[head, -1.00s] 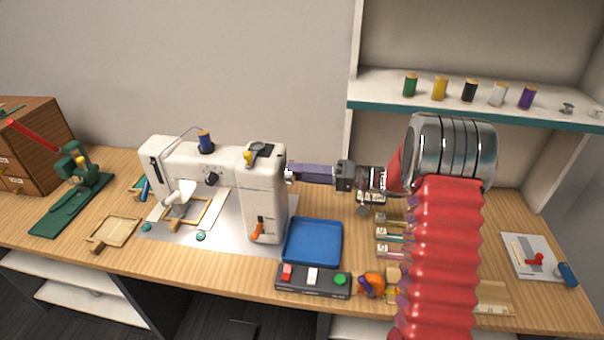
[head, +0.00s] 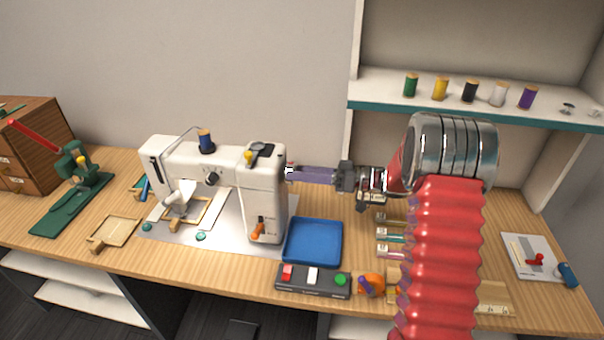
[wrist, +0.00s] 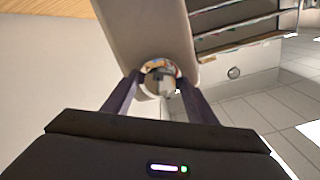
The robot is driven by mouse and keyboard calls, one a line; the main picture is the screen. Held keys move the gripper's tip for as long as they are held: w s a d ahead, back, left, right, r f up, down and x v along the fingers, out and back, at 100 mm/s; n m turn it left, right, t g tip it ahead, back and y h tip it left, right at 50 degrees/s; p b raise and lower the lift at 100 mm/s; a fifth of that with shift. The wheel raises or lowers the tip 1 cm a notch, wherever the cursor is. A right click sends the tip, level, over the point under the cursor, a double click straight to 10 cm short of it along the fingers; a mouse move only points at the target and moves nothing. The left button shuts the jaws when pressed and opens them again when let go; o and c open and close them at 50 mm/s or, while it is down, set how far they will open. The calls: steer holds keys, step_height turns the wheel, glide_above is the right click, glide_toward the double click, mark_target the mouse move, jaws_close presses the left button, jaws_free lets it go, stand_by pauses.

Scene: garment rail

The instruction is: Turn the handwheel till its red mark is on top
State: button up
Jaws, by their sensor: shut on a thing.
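The white sewing machine (head: 262,195) stands on the table in the head view. Its small handwheel (wrist: 160,77) is on the machine's end face, between my finger tips in the wrist view. In the head view the fingers mostly hide the wheel; a small reddish patch shows at the top of its edge, too small to be sure it is the mark. My gripper (head: 289,173) reaches in from the right and is shut on the handwheel. In the wrist view my gripper (wrist: 158,84) has one finger on each side of the wheel.
A blue tray (head: 313,243) and a control box with buttons (head: 312,280) lie in front of the machine's right end. Thread spools stand on the shelf (head: 470,105) behind my arm. A green press (head: 75,185) is at the left.

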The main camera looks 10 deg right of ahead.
steer(key=shift+f, duration=0.2)
steer(key=o, duration=1.1)
steer(key=shift+r, duration=0.15)
steer(key=shift+c, duration=0.2)
steer(key=shift+d, duration=0.15)
steer(key=v, duration=1.3)
steer(key=shift+d, duration=0.25)
steer(key=shift+m, duration=0.3)
